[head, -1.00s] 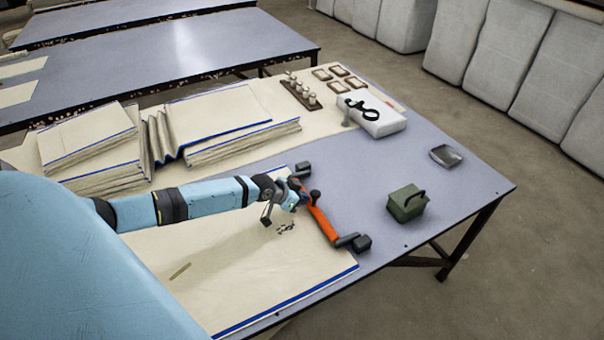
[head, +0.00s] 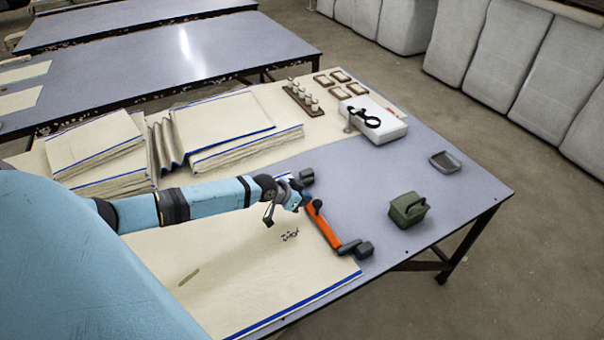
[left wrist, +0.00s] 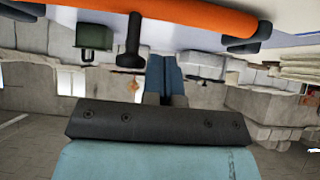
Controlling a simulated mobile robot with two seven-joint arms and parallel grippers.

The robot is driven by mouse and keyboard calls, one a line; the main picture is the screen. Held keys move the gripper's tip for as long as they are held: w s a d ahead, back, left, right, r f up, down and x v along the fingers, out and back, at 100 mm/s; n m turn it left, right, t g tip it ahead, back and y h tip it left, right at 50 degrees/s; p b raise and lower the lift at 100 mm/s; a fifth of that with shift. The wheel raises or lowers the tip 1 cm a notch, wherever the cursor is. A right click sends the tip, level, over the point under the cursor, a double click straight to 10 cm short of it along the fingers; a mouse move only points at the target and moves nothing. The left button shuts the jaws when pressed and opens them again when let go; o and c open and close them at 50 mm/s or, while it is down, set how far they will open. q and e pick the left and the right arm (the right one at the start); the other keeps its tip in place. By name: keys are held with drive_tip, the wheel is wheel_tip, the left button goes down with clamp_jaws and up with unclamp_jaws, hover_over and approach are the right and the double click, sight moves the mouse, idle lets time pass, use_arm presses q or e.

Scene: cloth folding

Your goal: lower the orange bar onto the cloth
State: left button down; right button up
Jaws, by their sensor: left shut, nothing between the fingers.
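The orange bar (head: 325,228), with dark end blocks and a black knob, lies along the right side of the cream cloth (head: 230,275), which has a blue edge. I cannot tell whether the bar touches the cloth. My left gripper (head: 297,203) is beside the bar's upper half, seen small and partly hidden by its own wrist. In the left wrist view my left gripper's blue fingers (left wrist: 166,65) are shut with nothing between them; the orange bar (left wrist: 190,14) crosses the top of that picture, apart from the fingertips. My right gripper is not in view.
Folded cloth stacks (head: 95,150) lie at the back left. A green box with a handle (head: 408,209), a grey tray (head: 445,161) and a white box with a black tool (head: 378,125) stand to the right. Bare table (head: 370,185) lies between the bar and them.

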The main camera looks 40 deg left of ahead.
use_arm(q)
drive_tip(key=s+f+v, duration=0.1)
drive_tip(key=v, duration=0.8)
drive_tip(key=shift+s+a+b, duration=0.3)
drive_tip(key=shift+s+a, duration=0.1)
drive_tip(key=shift+a, duration=0.05)
drive_tip(key=s+d+r+t+p, duration=0.1)
drive_tip(key=s+d+p, duration=0.3)
drive_tip(key=s+d, duration=0.5)
drive_tip(key=s+d+r+n+t+p, duration=0.1)
drive_tip(key=s+d+p, duration=0.3)
drive_tip(key=s+d, duration=0.5)
drive_tip(key=d, duration=0.8)
drive_tip(key=shift+s+d, duration=0.15)
drive_tip(key=shift+d, duration=0.05)
